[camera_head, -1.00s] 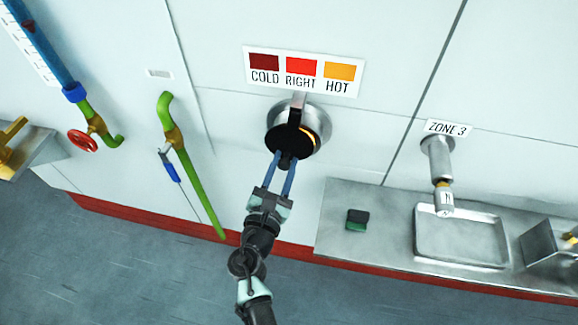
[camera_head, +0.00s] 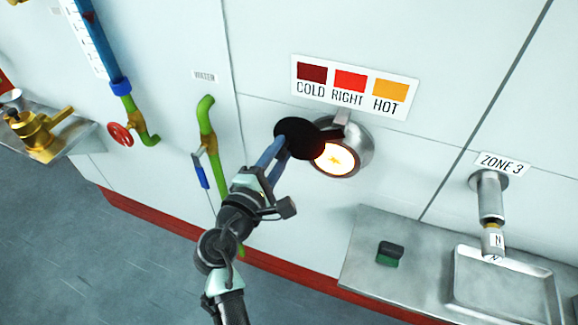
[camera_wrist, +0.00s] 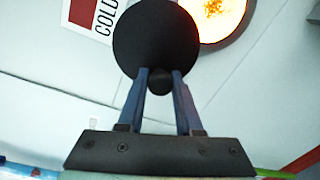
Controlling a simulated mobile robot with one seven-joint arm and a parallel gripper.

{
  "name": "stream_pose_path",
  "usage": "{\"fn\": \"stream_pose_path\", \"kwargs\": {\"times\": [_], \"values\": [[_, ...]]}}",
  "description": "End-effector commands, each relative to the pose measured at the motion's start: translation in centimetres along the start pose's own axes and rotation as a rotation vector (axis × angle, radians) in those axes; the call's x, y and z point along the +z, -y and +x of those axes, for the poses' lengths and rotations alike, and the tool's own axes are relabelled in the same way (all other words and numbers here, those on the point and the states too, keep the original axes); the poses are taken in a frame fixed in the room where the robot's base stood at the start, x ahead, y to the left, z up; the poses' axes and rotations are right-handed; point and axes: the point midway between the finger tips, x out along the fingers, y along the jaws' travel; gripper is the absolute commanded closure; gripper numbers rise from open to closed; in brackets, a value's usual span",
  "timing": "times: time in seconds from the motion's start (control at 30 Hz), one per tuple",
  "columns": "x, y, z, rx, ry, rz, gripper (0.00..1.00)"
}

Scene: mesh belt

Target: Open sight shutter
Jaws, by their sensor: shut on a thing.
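The sight shutter (camera_head: 298,132) is a black round disc, swung to the left of the round sight port (camera_head: 337,158). The port has a metal rim and glows orange-white, mostly uncovered; the disc overlaps only its left edge in the head view. In the wrist view the shutter (camera_wrist: 155,38) stands beside the glowing port (camera_wrist: 215,12). My gripper (camera_head: 282,150) is shut on the shutter's small black knob. The knob also shows in the wrist view between the blue fingertips (camera_wrist: 160,80).
A COLD/RIGHT/HOT colour card (camera_head: 354,87) is above the port. Green pipes with a blue-handled valve (camera_head: 200,168) and a red handwheel (camera_head: 121,134) are left. A steel shelf (camera_head: 400,225) with a dark green block (camera_head: 389,254) and tray (camera_head: 500,290) lies lower right, under the ZONE 3 spout (camera_head: 490,200).

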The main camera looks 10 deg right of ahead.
Motion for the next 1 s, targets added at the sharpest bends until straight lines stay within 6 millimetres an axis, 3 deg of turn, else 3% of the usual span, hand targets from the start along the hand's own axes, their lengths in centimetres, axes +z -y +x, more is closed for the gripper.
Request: {"fn": "stream_pose_path", "kwargs": {"times": [0.6, 1.0], "values": [[0.8, -6.6, -0.4, 0.002, -0.035, 0.570, 1.00], [2.1, -8.7, -0.5, -0.001, -0.047, 0.793, 1.00]]}}
